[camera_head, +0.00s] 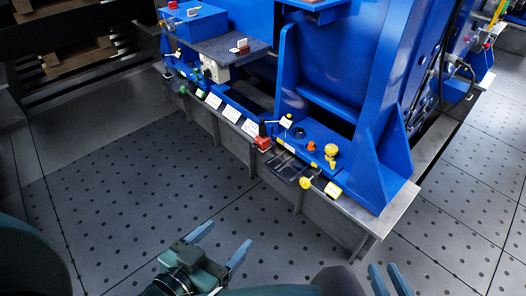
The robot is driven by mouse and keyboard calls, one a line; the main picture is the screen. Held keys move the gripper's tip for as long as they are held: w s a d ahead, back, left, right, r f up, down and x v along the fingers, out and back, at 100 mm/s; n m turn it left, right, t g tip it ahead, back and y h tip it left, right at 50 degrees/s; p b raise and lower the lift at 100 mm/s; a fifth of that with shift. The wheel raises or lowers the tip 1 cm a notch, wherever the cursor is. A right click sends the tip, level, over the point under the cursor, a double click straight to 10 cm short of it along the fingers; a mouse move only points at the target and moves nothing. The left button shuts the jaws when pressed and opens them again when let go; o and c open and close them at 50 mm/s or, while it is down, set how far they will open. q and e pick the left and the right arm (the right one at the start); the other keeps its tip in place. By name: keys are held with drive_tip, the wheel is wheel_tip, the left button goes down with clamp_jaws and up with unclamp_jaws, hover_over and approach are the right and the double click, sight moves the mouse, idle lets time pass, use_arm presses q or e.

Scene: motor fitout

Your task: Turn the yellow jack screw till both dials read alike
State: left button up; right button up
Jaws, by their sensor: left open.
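Several yellow parts are on the front of the blue machine: a knob-like yellow part (331,150) on the blue base and a round yellow knob (305,183) at the front edge. I cannot tell which is the jack screw. No dial face is readable; small dials cannot be made out. My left gripper (221,244) is open and empty above the floor, in front of the machine and apart from it. My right gripper (388,280) is at the bottom edge, its two fingers apart with nothing seen between them, also away from the machine.
The machine stands on a grey steel bed (365,225) with a raised edge. A red part (262,143), an orange knob (311,146), white cards (231,113) and a dark shelf (232,48) are along its front. The dotted floor (130,180) in front is clear.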

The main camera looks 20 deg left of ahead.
use_arm(q)
drive_tip(key=shift+w+r, duration=0.25)
drive_tip(key=shift+w, duration=0.1)
use_arm(e)
drive_tip(key=shift+w+r, duration=0.15)
drive_tip(key=shift+w, duration=0.2)
use_arm(q)
drive_tip(key=shift+s+f, duration=0.25)
drive_tip(key=shift+f, duration=0.1)
use_arm(e)
drive_tip(key=shift+s+f, duration=0.3)
use_arm(q)
drive_tip(key=r+g+p, duration=0.1)
drive_tip(key=p, duration=0.5)
drive_tip(key=r+g+p, duration=0.1)
drive_tip(key=r+p, duration=0.1)
drive_tip(key=p, duration=0.4)
drive_tip(key=w+r+g+y+p, duration=0.1)
drive_tip(key=p, duration=0.5)
drive_tip(key=shift+d+r+m+g, duration=0.2)
drive_tip(key=shift+d+m+g, duration=0.1)
drive_tip(key=shift+m, duration=0.1)
use_arm(e)
drive_tip(key=r+g, duration=0.2)
drive_tip(key=r, duration=0.1)
drive_tip(key=r+g+h, duration=0.1)
drive_tip(key=shift+w+a+r+n+g, duration=0.15)
drive_tip(key=shift+w+a+n+g, duration=0.15)
drive_tip(key=shift+w, duration=0.1)
